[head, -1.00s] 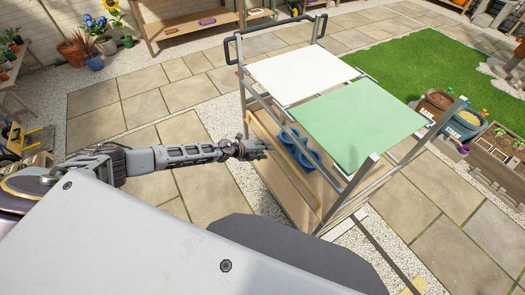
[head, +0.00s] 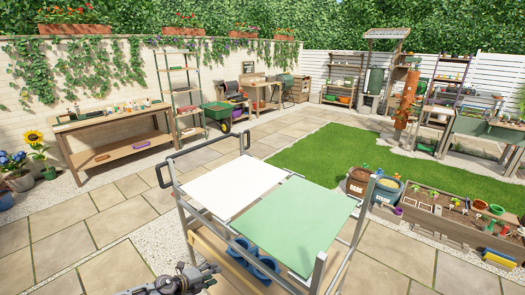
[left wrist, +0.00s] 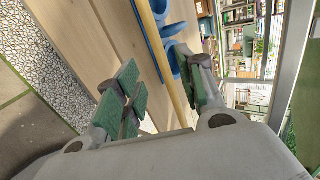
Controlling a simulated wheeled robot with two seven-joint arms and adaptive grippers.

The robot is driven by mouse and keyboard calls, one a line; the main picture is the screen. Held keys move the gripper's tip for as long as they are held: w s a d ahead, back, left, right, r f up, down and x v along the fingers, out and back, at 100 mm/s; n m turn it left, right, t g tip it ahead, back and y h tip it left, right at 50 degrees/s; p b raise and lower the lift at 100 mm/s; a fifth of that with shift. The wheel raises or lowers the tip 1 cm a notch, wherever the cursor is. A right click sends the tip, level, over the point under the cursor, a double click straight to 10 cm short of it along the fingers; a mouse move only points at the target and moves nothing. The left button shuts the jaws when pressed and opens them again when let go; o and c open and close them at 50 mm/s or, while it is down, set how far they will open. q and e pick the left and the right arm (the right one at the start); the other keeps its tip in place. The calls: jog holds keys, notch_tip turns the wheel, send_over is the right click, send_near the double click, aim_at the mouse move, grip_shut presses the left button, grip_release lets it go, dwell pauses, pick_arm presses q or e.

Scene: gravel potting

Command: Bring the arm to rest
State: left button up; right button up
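My left gripper (head: 208,272) shows at the bottom of the head view, beside the left side of a metal cart with a white panel (head: 232,188) and a green panel (head: 312,222) on top. In the left wrist view the green-padded fingers (left wrist: 163,88) stand apart with nothing held between them. Beyond them are the cart's wooden shelf (left wrist: 105,30), a pale wooden rail (left wrist: 172,65) and a blue holder (left wrist: 168,32). The blue holder also shows under the panels in the head view (head: 252,262). I cannot tell if the gripper touches the cart. My right gripper is out of view.
A wooden workbench (head: 115,150) stands by the back left wall, with a green wheelbarrow (head: 218,112) to its right. Two labelled tubs (head: 372,187) and a wooden planter (head: 455,220) stand right of the cart. Paving (head: 75,240) left of the cart is clear.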

pick_arm(q)
jog(key=w+a+n+t+y, duration=0.1)
jog(key=w+a+n+y, duration=0.3)
jog(key=a, duration=0.6)
jog(key=w+a+n+t+y, duration=0.25)
jog(key=w+a+n, duration=0.3)
jog(key=a, duration=0.45)
jog(key=s+a+f+n+g+y, duration=0.25)
jog(key=s+f+n, duration=0.45)
jog(key=f, duration=0.4)
jog(key=s+d+f+n+g, duration=0.2)
jog(key=s+d+f+n, duration=0.1)
jog(key=s+f, duration=0.7)
jog(key=s+d+f+n+g, duration=0.2)
jog(key=s+d+f+g, duration=0.1)
jog(key=s+f, duration=0.8)
jog(key=s+d+f+g, duration=0.1)
jog(key=s+d, duration=0.3)
jog(key=s, duration=0.8)
jog(key=s+d+f+n+g+h, duration=0.1)
jog(key=s+d+f, duration=0.2)
jog(key=s, duration=0.8)
jog(key=s+d+f+n+g+h, duration=0.1)
jog(key=s+d, duration=0.5)
jog(key=s, duration=0.6)
jog(key=shift+s+d+f+g, duration=0.25)
jog(key=shift+f+g, duration=0.25)
jog(key=shift+f, duration=0.25)
